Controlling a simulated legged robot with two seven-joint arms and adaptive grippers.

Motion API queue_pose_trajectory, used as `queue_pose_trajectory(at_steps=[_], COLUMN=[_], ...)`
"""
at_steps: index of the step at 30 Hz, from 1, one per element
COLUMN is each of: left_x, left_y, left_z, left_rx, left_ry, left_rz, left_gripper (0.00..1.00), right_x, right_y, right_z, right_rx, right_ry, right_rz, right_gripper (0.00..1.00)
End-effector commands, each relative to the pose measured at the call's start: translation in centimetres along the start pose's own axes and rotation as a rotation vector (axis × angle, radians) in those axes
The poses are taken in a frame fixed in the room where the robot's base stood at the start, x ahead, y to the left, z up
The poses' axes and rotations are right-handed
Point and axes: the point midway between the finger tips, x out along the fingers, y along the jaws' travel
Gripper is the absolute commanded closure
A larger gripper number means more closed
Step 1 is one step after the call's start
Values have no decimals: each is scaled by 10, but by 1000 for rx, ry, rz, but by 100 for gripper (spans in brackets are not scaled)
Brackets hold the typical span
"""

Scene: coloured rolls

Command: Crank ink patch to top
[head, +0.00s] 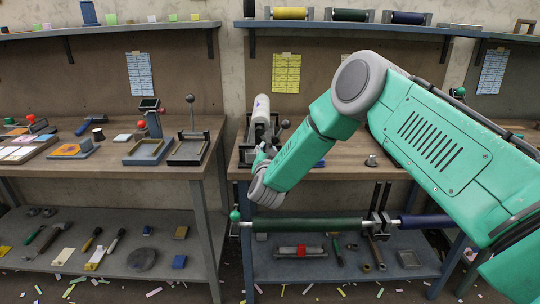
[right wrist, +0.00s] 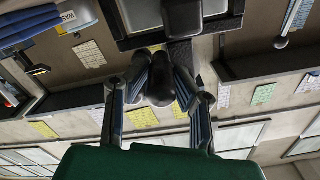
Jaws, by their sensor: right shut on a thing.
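A pale grey roll (head: 261,108) stands in a dark frame on the right bench in the head view. A small dark bluish mark, seemingly the ink patch (head: 259,103), shows near its upper end. My right gripper (head: 262,160) is at the near side of this device, and my wrist hides part of it. In the right wrist view the fingers of my right gripper (right wrist: 162,88) are closed around a black rounded handle (right wrist: 160,92), seemingly the crank grip. Which way the crank points is hard to tell. My left gripper is not in view.
A lever with a dark knob (head: 284,125) stands close beside the roll. Colored rolls, including a yellow one (head: 289,13), sit on the upper shelf. The left bench (head: 110,172) holds tools and trays.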

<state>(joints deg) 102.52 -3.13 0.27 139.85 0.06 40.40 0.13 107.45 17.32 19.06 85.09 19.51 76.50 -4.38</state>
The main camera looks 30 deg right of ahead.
Motion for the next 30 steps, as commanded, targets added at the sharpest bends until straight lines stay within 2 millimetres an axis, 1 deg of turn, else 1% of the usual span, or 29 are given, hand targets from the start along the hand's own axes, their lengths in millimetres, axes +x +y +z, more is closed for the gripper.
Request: queue_pose_trajectory(at_steps=[1,6,15,21,30], left_x=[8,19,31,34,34], left_y=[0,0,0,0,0], left_z=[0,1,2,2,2], left_rx=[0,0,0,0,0], left_ry=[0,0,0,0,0], left_rz=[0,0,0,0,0], left_gripper=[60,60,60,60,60], right_x=[0,0,0,0,-1], right_y=[5,0,-8,-10,-11], right_z=[7,13,18,20,21], right_rx=[37,167,316,357,366], right_ry=[-5,-6,-9,-11,-13], right_rz=[8,9,9,9,9], right_gripper=[100,100,100,100,100])
